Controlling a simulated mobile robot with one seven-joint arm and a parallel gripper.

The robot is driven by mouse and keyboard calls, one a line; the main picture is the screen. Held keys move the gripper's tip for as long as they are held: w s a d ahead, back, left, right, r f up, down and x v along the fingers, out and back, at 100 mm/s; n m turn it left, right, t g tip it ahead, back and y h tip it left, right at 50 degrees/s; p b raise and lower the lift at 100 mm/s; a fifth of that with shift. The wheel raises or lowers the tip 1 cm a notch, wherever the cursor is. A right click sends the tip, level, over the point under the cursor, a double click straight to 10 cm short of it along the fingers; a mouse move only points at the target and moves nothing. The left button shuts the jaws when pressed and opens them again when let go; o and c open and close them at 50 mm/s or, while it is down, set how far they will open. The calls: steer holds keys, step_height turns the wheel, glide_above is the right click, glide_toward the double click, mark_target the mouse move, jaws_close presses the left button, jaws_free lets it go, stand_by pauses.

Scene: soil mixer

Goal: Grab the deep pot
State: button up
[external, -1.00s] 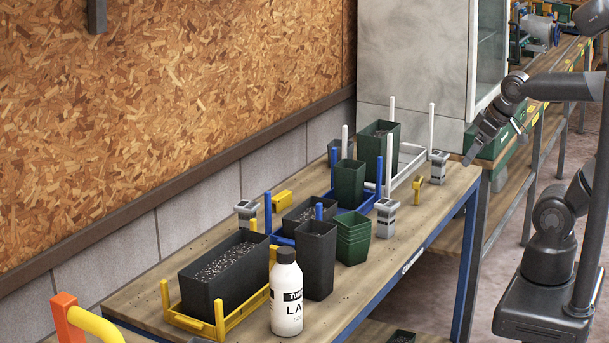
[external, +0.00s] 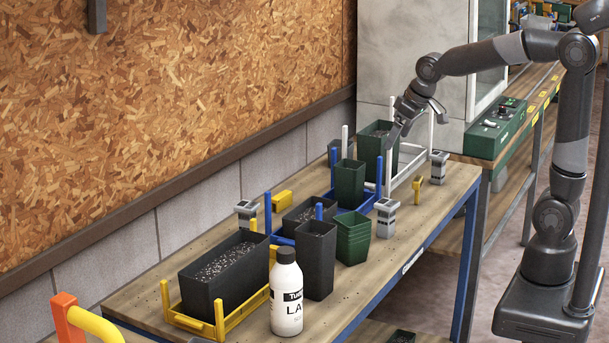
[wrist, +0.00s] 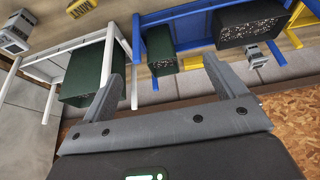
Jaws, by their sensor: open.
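A tall, deep dark green pot (external: 371,153) filled with soil stands in the white rack (external: 412,160) at the table's far end. In the wrist view the deep pot (wrist: 84,78) is at the left, partly behind the left finger. My gripper (external: 416,122) is open and empty, close to the upper right side of this pot; I cannot tell whether it touches. In the wrist view my gripper (wrist: 163,72) has nothing between its fingers. A tall black pot (external: 316,262) stands nearer on the table.
White rack posts rise around the deep pot.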

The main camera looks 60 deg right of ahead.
glide_toward(347, 174)
steer(key=d, duration=0.3)
steer(key=x, duration=0.6)
steer(key=shift+w+a+f, duration=0.1)
steer(key=shift+w+f, duration=0.05)
steer(key=shift+w, duration=0.05)
steer(key=shift+w+d+x, duration=0.1)
steer(key=shift+d+x, duration=0.05)
steer(key=shift+x, duration=1.3)
steer(key=shift+w+d+x, duration=0.15)
steer(key=shift+x, duration=1.3)
steer(key=c, duration=1.1)
steer(key=shift+r, duration=0.2)
